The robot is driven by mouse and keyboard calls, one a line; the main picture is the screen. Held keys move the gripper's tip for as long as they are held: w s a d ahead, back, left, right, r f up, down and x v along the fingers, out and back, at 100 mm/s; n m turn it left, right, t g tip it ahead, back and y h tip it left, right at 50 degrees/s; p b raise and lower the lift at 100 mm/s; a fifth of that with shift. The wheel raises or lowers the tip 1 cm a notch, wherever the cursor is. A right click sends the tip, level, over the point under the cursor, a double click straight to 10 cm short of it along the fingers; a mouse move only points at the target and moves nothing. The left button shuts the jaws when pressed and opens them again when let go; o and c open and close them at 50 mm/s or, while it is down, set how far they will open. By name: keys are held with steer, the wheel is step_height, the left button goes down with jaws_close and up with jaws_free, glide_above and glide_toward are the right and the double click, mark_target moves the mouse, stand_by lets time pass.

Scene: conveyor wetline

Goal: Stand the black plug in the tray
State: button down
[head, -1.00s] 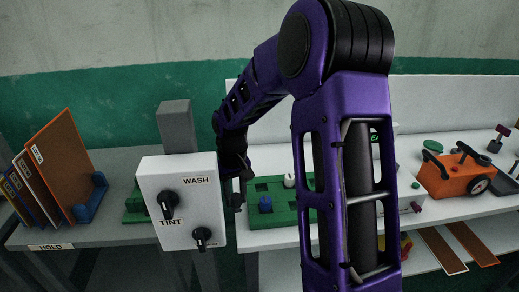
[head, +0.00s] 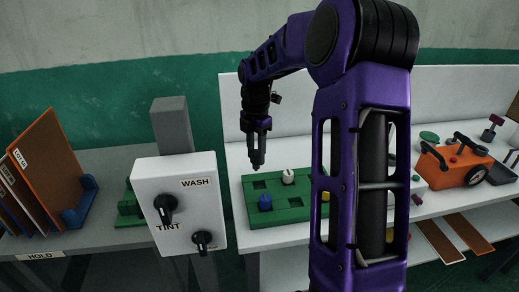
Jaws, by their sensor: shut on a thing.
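The green tray (head: 279,215) lies on the white bench, partly hidden on its right by my arm. It has square sockets. A blue plug (head: 265,203) stands in its front left socket and a white plug (head: 288,177) in a back one. A yellow plug (head: 326,197) shows partly behind my arm. My gripper (head: 257,160) points down above the back left of the tray, over an empty socket.
A white box with WASH and TINT knobs (head: 180,205) stands in front left of the tray, with a grey post (head: 172,126) behind it. An orange wheeled thing (head: 455,164) sits at right. Boards in a blue rack (head: 80,205) are at far left.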

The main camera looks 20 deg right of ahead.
steer(key=n, duration=0.1)
steer(key=d+n, duration=0.1)
steer(key=shift+w+d+r+n, duration=0.1)
steer(key=shift+w+r+n, duration=0.05)
steer(key=shift+r+n, duration=0.2)
steer(key=shift+r+p, duration=0.2)
steer(key=shift+p, duration=0.3)
steer(key=shift+f+b, duration=2.2)
steer(key=shift+f, duration=2.65)
steer(key=shift+f, duration=0.3)
steer(key=c, duration=0.8)
jaws_free()
steer(key=shift+r, duration=0.15)
steer(key=shift+r+p, duration=1.4)
steer(key=shift+p, duration=0.25)
